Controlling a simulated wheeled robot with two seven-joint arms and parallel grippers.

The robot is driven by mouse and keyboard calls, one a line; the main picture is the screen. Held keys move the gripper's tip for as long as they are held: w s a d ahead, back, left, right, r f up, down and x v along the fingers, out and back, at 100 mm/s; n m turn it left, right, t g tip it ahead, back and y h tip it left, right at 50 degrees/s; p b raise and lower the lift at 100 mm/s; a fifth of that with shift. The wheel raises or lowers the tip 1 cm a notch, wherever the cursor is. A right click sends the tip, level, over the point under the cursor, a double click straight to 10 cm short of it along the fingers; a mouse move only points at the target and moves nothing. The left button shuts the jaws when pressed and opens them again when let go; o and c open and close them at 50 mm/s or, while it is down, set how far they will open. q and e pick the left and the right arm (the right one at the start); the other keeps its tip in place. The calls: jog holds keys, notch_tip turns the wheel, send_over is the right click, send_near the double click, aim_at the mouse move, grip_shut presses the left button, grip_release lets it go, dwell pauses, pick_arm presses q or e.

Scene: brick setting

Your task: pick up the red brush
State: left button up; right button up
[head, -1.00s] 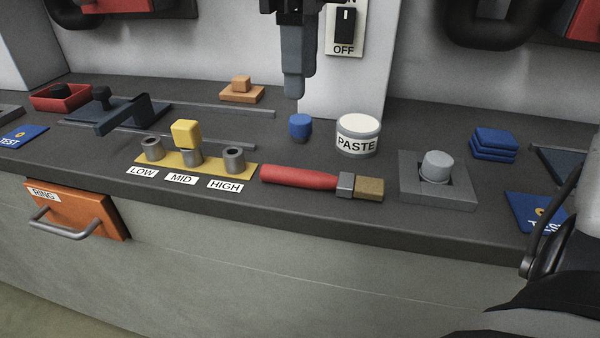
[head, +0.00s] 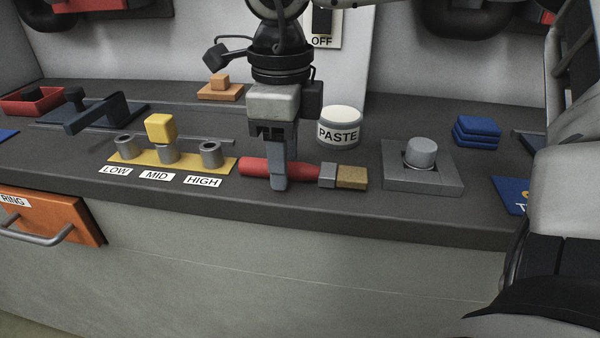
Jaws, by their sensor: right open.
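The red brush (head: 305,170) lies on the dark counter near its front edge. Its red handle points left and its grey ferrule and tan bristle end point right. My right gripper (head: 282,172) points down over the red handle. Its jaws are open, with one finger in front of the handle and the other behind it, mostly hidden. The handle lies between the fingers. My left gripper is not in view.
A paste jar (head: 338,126) stands behind the brush. A grey block with a round knob (head: 420,155) sits to the right. A yellow strip with grey sockets (head: 182,163) and a yellow cube (head: 161,127) is to the left. An orange drawer (head: 60,215) is below the counter.

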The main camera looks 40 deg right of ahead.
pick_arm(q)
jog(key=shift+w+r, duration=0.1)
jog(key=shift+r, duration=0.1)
pick_arm(e)
grip_shut()
